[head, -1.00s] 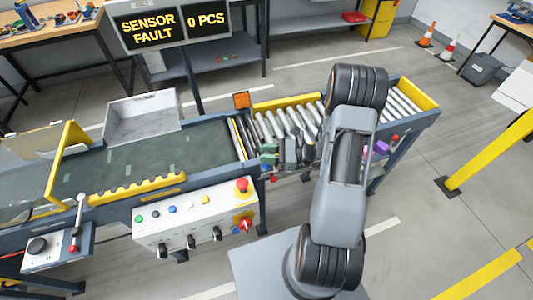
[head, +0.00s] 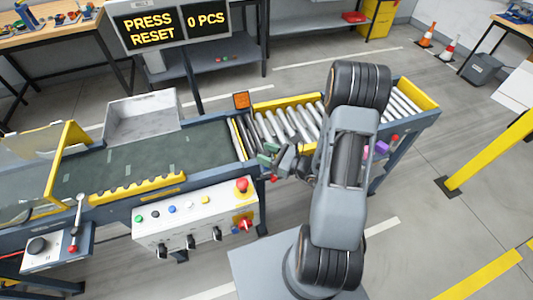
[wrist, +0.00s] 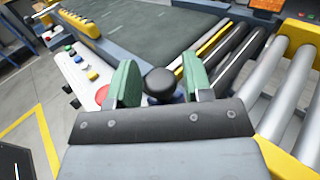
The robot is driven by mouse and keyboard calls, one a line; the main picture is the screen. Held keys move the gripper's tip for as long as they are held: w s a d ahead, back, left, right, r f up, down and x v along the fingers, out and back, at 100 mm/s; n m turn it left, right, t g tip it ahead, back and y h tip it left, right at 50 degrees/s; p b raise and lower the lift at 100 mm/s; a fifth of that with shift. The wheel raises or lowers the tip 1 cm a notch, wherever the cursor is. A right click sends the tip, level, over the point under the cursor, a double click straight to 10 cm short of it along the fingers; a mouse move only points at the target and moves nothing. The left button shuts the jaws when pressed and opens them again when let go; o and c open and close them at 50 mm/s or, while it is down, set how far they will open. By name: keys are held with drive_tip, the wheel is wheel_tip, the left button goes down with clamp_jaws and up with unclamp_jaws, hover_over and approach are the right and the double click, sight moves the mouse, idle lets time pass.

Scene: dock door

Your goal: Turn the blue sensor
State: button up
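In the wrist view a dark round head (wrist: 160,82) stands between my two green finger pads, with a little blue just below it; I take it for the blue sensor, mostly hidden. My gripper (wrist: 160,85) is open around it, with a narrow gap on each side. In the head view my gripper (head: 266,154) is at the near edge of the conveyor, where belt and rollers meet. I cannot make out the sensor there. The display (head: 151,26) reads "PRESS RESET" and "0 PCS".
A control box (head: 196,222) with several buttons, knobs and a red mushroom button (head: 242,185) is left of my gripper. The belt (head: 150,160) carries no pieces. A purple block (head: 382,147) is right of my arm. A grey bin (head: 143,119) stands behind the belt.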

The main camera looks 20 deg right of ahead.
drive_tip(key=shift+o, duration=0.6)
drive_tip(key=shift+s+d, duration=0.15)
drive_tip(key=shift+d, duration=0.05)
drive_tip(key=b+v, duration=0.1)
drive_tip(key=v, duration=1.2)
drive_tip(key=shift+s+b, duration=0.15)
drive_tip(key=shift+b, duration=0.15)
drive_tip(key=shift+d, duration=0.1)
